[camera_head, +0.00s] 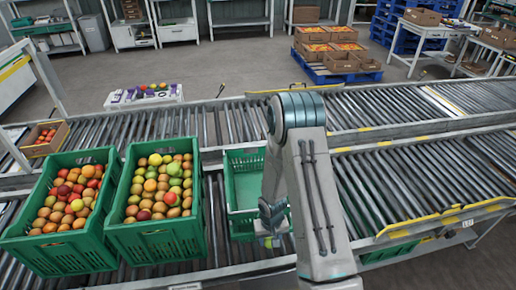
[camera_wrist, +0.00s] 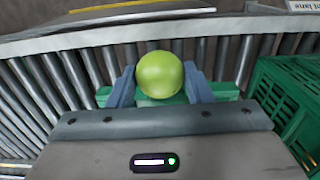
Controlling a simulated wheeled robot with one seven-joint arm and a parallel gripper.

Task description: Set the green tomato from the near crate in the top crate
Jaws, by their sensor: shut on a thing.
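My gripper (camera_head: 271,222) is shut on a green tomato (camera_wrist: 160,73). In the wrist view the tomato sits between the two blue-grey fingers (camera_wrist: 160,88). In the head view only a small part of it shows below the fingers. An empty-looking green crate (camera_head: 243,163) stands on the rollers behind and left of my gripper; my arm hides its right side. A crate of mixed red, orange and green tomatoes (camera_head: 160,238) stands left of it. A second crate of mostly red and orange tomatoes (camera_head: 60,257) is at the far left.
Roller conveyors (camera_head: 420,190) with yellow-marked edges run across the place. A small cardboard box of tomatoes (camera_head: 45,149) lies at the left. A white tray of small items (camera_head: 143,102) stands behind the conveyor. Pallets with boxes (camera_head: 340,75) are farther back.

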